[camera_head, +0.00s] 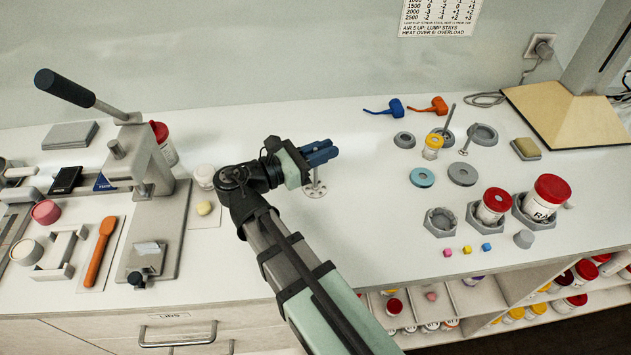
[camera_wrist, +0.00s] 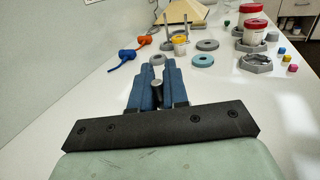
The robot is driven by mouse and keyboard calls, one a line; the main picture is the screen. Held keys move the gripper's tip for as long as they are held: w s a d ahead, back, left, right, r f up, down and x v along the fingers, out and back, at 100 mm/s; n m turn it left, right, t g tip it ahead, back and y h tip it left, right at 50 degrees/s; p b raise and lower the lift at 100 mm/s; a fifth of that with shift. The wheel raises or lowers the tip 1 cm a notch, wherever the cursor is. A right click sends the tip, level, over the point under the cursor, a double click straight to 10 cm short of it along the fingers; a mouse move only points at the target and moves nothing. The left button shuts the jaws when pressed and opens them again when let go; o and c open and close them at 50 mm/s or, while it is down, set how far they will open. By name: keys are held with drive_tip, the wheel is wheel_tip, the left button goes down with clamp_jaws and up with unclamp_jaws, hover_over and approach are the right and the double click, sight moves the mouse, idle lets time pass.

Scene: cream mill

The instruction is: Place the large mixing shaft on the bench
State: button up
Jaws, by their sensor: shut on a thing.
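My gripper (camera_head: 322,153) reaches over the middle of the white bench (camera_head: 362,215). Its blue fingers are shut on a grey metal mixing shaft, whose perforated disc (camera_head: 315,190) shows below the fingers in the head view. The shaft looks upright, disc down, close to the bench top; I cannot tell whether it touches. In the wrist view the shaft's dark round top (camera_wrist: 157,85) shows between the fingers (camera_wrist: 158,72). The middle of the shaft is hidden by the fingers. I cannot tell its size from these views alone.
Two thin grey rods (camera_head: 450,116) (camera_head: 468,139) stand among grey rings and a yellow-lidded jar (camera_head: 432,147) to the right. Red-lidded jars (camera_head: 545,197) stand at the front right. A lever press (camera_head: 140,160) stands left. The bench between gripper and rings is clear.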

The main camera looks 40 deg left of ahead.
clamp_jaws()
wheel_tip(320, 180, up, 10)
idle(0.9)
drive_tip(key=w+d+r+n+y, duration=0.1)
drive_tip(key=w+d+n+y, duration=0.1)
drive_tip(key=w+d, duration=0.65)
drive_tip(key=w+d+r+n+t+y, duration=0.1)
drive_tip(key=w+d+y, duration=0.3)
drive_tip(key=w, duration=0.8)
drive_tip(key=w+d+r+n+y, duration=0.1)
drive_tip(key=w+d+n, duration=0.1)
drive_tip(key=w+d, duration=0.7)
drive_tip(key=w+d+f, duration=0.2)
drive_tip(key=w+d, duration=0.2)
drive_tip(key=d, duration=0.5)
drive_tip(key=w+d+f, duration=0.3)
drive_tip(key=w+d, duration=0.1)
drive_tip(key=d, duration=0.6)
drive_tip(key=w+d+f, duration=0.2)
drive_tip(key=w+d, duration=0.2)
drive_tip(key=d, duration=0.5)
drive_tip(key=shift+w+d+f+m+h, duration=0.2)
drive_tip(key=shift+d+m+h, duration=0.1)
drive_tip(key=shift+m, duration=0.1)
drive_tip(key=shift+a, duration=0.1)
